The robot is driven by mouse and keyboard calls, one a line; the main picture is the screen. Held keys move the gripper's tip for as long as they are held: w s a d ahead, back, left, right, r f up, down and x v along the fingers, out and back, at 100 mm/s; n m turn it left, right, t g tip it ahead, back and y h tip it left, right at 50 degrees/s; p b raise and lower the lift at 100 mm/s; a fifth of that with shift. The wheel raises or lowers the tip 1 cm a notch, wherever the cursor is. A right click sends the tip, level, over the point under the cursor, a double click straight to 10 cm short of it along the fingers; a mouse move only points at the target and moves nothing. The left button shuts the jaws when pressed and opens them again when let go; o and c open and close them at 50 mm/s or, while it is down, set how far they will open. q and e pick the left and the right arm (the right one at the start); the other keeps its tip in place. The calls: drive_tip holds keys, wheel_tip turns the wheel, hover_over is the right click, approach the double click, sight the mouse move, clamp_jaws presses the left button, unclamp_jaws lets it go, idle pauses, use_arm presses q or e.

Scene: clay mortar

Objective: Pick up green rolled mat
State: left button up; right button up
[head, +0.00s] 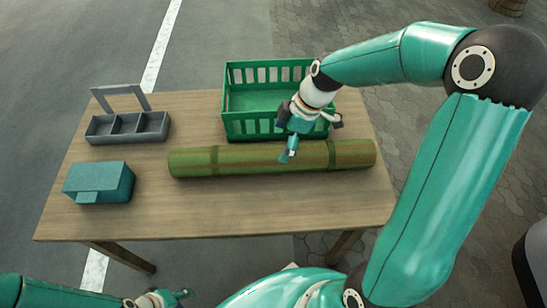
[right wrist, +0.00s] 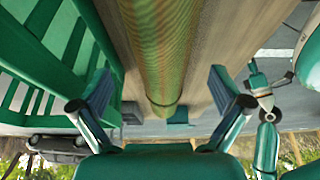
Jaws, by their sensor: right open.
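The green rolled mat (head: 240,160) lies lengthwise across the wooden table in the head view, in front of the green crate. In the right wrist view the mat (right wrist: 163,45) runs between the two spread fingers. My right gripper (head: 290,150) is open, over the mat right of its middle, and hides a part of it; its fingers also show in the right wrist view (right wrist: 158,95). I cannot tell whether a finger touches the mat. My left gripper (head: 170,298) is low at the bottom edge of the head view, away from the table, and its jaws are too small to judge.
A green slatted crate (head: 246,126) stands close behind the mat. A grey compartment tray (head: 127,127) and a teal box (head: 98,183) are on the left of the wooden table (head: 230,215). The table's front strip is clear.

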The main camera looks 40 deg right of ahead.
sight(273, 156)
drive_tip(key=shift+s+b+x, duration=0.2)
drive_tip(key=shift+b+x, duration=0.15)
drive_tip(key=shift+x, duration=3.15)
drive_tip(key=shift+d, duration=0.15)
drive_tip(key=c, duration=1.5)
drive_tip(key=shift+c, duration=0.2)
